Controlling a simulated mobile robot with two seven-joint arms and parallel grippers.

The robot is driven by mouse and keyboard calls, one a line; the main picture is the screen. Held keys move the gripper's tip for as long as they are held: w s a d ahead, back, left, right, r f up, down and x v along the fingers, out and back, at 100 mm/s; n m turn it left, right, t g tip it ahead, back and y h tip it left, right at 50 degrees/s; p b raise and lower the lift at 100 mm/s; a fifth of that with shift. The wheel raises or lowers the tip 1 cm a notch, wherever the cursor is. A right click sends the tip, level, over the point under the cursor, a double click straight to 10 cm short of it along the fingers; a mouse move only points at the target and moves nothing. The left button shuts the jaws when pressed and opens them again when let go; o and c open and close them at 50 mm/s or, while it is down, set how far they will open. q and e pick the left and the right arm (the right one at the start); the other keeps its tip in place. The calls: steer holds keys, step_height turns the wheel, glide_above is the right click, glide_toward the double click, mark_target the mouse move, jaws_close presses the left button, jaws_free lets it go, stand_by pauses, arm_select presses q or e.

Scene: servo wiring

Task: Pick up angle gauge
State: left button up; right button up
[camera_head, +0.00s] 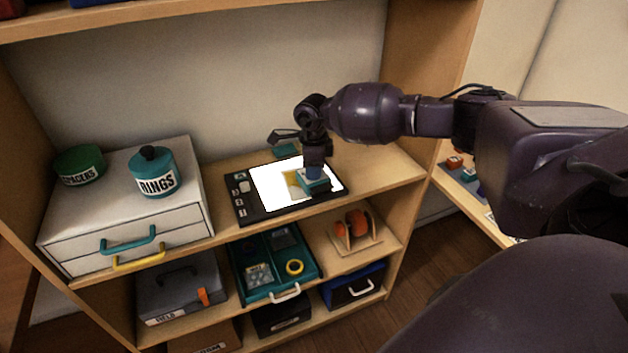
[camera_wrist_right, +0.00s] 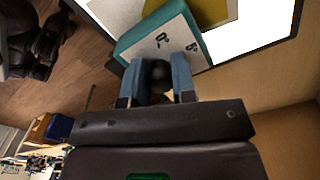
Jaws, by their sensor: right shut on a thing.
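The angle gauge, a teal block with a white face and small dark markings, shows in the head view (camera_head: 315,187) and large in the right wrist view (camera_wrist_right: 165,42). My right gripper (camera_head: 315,172) points down from above and is shut on it. In the right wrist view its blue-padded fingers (camera_wrist_right: 160,82) meet the gauge's near edge. The gauge is over the right part of a bright white panel in a black frame (camera_head: 247,210); I cannot tell whether it touches the panel. My left gripper is not in view.
A yellow piece (camera_head: 292,184) lies on the panel beside the gauge. A teal item (camera_head: 286,150) is behind the panel. A white drawer box (camera_head: 110,200) with a teal RINGS jar (camera_head: 153,173) stands left. The shelf's right end (camera_head: 385,168) is clear.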

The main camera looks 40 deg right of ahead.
jaws_close()
